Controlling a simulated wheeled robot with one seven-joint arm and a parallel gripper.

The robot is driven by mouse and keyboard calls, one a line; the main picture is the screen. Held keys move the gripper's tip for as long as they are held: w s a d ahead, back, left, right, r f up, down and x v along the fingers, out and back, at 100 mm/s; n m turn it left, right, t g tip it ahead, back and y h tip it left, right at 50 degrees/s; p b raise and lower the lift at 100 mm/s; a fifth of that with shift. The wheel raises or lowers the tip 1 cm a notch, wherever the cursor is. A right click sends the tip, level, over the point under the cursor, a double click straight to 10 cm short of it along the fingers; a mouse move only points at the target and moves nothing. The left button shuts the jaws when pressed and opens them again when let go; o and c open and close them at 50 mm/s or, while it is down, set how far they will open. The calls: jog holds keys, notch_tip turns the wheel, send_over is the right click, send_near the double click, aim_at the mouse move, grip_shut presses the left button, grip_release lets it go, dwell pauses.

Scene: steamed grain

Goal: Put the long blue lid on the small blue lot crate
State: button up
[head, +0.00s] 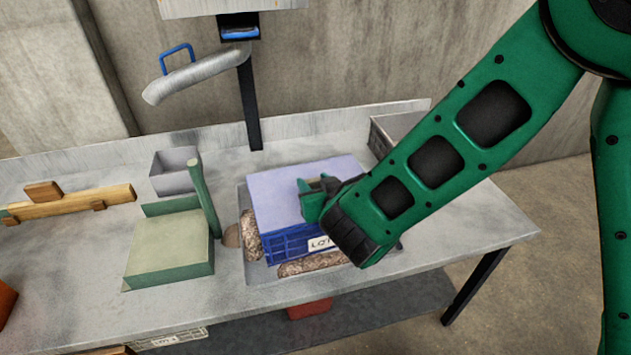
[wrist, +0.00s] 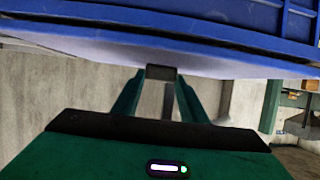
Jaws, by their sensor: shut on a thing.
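The small blue lot crate (head: 290,246) has slatted walls and a white label on its front. It stands in a shallow grey tray on the bench. The long blue lid (head: 290,182), pale lavender-blue on its broad face, lies level over the crate top; I cannot tell whether its rim is fully seated. My gripper (head: 316,190) is at the lid's right part, its green fingers shut on the lid, apparently at a small dark grip piece. In the wrist view, my gripper (wrist: 160,84) meets the lid's pale face (wrist: 90,45), with the blue crate wall (wrist: 235,12) above. My arm hides the crate's right end.
Speckled brown grain pieces (head: 250,236) lie in the tray (head: 257,278) beside the crate. A green block with an upright post (head: 170,250), a grey box (head: 174,172) and a wooden bar (head: 75,202) stand left. A metal chute (head: 200,72) hangs behind.

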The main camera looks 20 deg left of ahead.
jog(key=shift+f, duration=0.4)
dwell(0.4)
jog(key=o, duration=1.4)
jog(key=shift+o, duration=0.2)
